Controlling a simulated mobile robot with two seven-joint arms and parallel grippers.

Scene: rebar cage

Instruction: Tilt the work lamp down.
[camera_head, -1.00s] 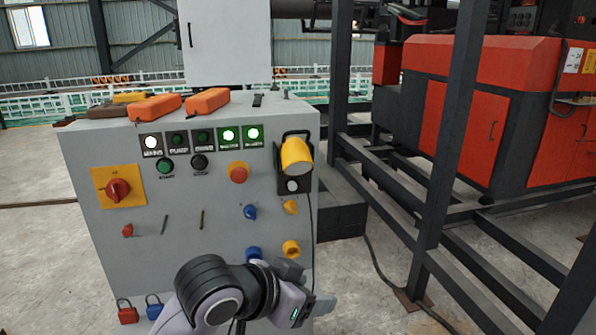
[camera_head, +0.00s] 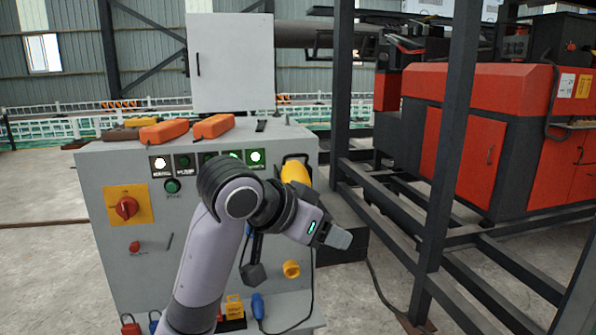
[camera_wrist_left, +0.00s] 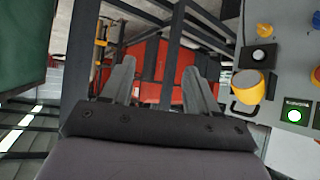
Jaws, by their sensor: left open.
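The work lamp (camera_head: 294,174) has a yellow head and a dark bracket at the upper right of the grey control cabinet's front. In the left wrist view the lamp (camera_wrist_left: 247,84) shows whole, to the right of the fingers. My left gripper (camera_head: 340,238) is to the right of the lamp and lower in the head view, apart from it. In the left wrist view my left gripper (camera_wrist_left: 158,85) has its fingers spread with nothing between them. My right gripper is not in view.
Orange cases (camera_head: 164,131) lie on top. Dark steel posts (camera_head: 450,150) stand to the right, before a red machine (camera_head: 480,150). A cable hangs below the lamp.

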